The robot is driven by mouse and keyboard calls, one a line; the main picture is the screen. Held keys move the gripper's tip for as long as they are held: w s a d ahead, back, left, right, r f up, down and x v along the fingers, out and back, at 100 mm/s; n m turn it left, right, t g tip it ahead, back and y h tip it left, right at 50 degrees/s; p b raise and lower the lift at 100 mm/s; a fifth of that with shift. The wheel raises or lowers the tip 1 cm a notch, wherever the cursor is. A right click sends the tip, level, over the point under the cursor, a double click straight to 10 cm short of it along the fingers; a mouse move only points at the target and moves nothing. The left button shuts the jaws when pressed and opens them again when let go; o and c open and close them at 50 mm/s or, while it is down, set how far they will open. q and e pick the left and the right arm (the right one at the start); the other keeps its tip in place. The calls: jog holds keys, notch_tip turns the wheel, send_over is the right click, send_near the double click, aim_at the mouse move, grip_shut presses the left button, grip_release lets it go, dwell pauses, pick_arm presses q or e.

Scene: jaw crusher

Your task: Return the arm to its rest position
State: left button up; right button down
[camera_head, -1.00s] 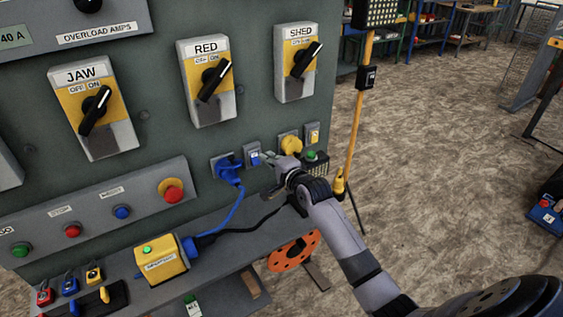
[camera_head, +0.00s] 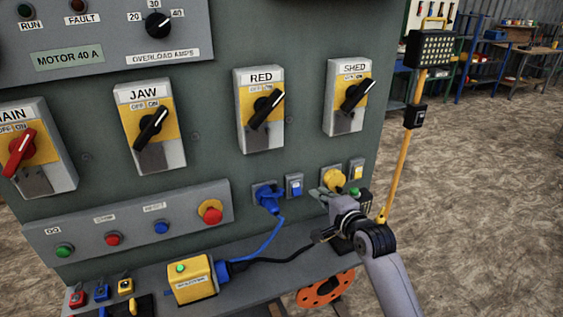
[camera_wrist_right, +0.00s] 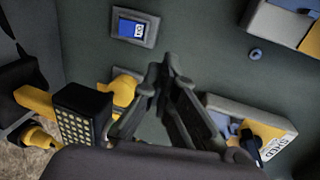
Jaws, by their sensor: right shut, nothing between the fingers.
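My right gripper (camera_head: 325,196) is in front of the grey control panel (camera_head: 215,150), just below the yellow socket (camera_head: 334,179) and right of the blue switch (camera_head: 294,186). Its fingers are closed with nothing between them. The right wrist view shows the closed fingers (camera_wrist_right: 166,78) in front of the panel, with the blue switch (camera_wrist_right: 133,28) above and the yellow socket (camera_wrist_right: 123,87) to the left. I cannot tell whether the gripper touches anything. My right arm comes in from the lower right. My left gripper is not in view.
A blue plug (camera_head: 267,199) sits in a socket left of the gripper. A black cable (camera_head: 275,258) runs from the yellow box (camera_head: 191,279) towards the gripper. A yellow pole (camera_head: 397,170) stands to the right. The floor (camera_head: 490,190) at right is mostly clear.

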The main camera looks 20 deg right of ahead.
jog(key=s+a+f+n+g, duration=0.3)
jog(key=s+a+f+n, duration=0.15)
jog(key=s+f, duration=0.3)
jog(key=s+a+f+n+g, duration=0.3)
jog(key=s+f+n, duration=0.3)
jog(key=s, duration=0.2)
jog(key=s+a+f+n+g, duration=0.25)
jog(key=s+n, duration=0.25)
jog(key=s, duration=0.5)
jog(key=s+a+f+n+g, duration=0.15)
jog(key=s+n+g, duration=0.25)
jog(key=s, duration=0.6)
notch_tip(320, 180, down, 26)
jog(key=s, duration=0.2)
jog(key=s+d+f+g, duration=0.2)
jog(key=s+d+f, duration=0.1)
jog(key=s+f, duration=1.3)
jog(key=shift+s+h, duration=0.25)
jog(key=shift+h, duration=0.05)
